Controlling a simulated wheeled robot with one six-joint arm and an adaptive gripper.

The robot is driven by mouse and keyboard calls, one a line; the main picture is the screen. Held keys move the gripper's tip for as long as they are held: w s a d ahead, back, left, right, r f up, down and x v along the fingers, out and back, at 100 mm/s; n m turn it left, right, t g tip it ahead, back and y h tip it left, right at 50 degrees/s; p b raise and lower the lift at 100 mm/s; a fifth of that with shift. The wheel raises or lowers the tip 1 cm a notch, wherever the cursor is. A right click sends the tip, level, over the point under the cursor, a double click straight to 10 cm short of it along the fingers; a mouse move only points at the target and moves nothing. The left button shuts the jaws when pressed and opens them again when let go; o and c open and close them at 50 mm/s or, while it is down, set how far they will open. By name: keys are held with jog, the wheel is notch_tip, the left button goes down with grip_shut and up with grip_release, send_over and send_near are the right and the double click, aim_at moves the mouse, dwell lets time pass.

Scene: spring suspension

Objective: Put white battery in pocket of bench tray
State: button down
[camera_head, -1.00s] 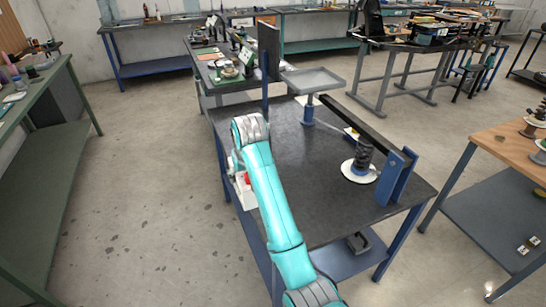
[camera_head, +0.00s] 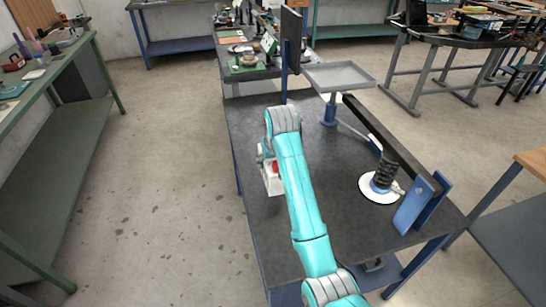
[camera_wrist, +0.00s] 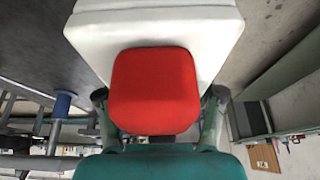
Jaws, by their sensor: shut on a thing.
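The white battery (camera_head: 273,184) is a white block with a red part on it. It also shows large in the wrist view (camera_wrist: 155,30), with the red part (camera_wrist: 154,92) nearest the camera. My gripper (camera_wrist: 158,97) is shut on it, a grey finger on each side. In the head view my arm partly covers the battery, which appears over the left part of the dark bench. The grey bench tray (camera_head: 338,76) stands raised on a blue post at the bench's far side, beyond and right of my gripper. The tray looks empty; I cannot make out a separate pocket.
The dark-topped bench (camera_head: 330,200) has clear room in its middle. A black spring (camera_head: 386,172) on a white disc (camera_head: 378,190) stands at right, beside a long dark bar (camera_head: 392,140). An upright dark panel (camera_head: 291,40) on a blue post rises left of the tray.

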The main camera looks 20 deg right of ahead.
jog(key=shift+w+f, duration=0.1)
jog(key=shift+f, duration=3.1)
jog(key=shift+f, duration=0.1)
jog(key=shift+c, duration=0.8)
grip_release()
jog(key=shift+f, duration=0.2)
jog(key=shift+r, duration=0.15)
jog(key=v, duration=1.1)
jog(key=shift+s+r, duration=0.15)
jog(key=shift+s, duration=0.1)
jog(key=shift+o, duration=0.5)
jog(key=shift+f, duration=0.7)
jog(key=shift+w+x, duration=0.15)
jog(key=shift+x, duration=2.5)
jog(key=shift+w+x, duration=0.15)
jog(key=shift+x, duration=2.5)
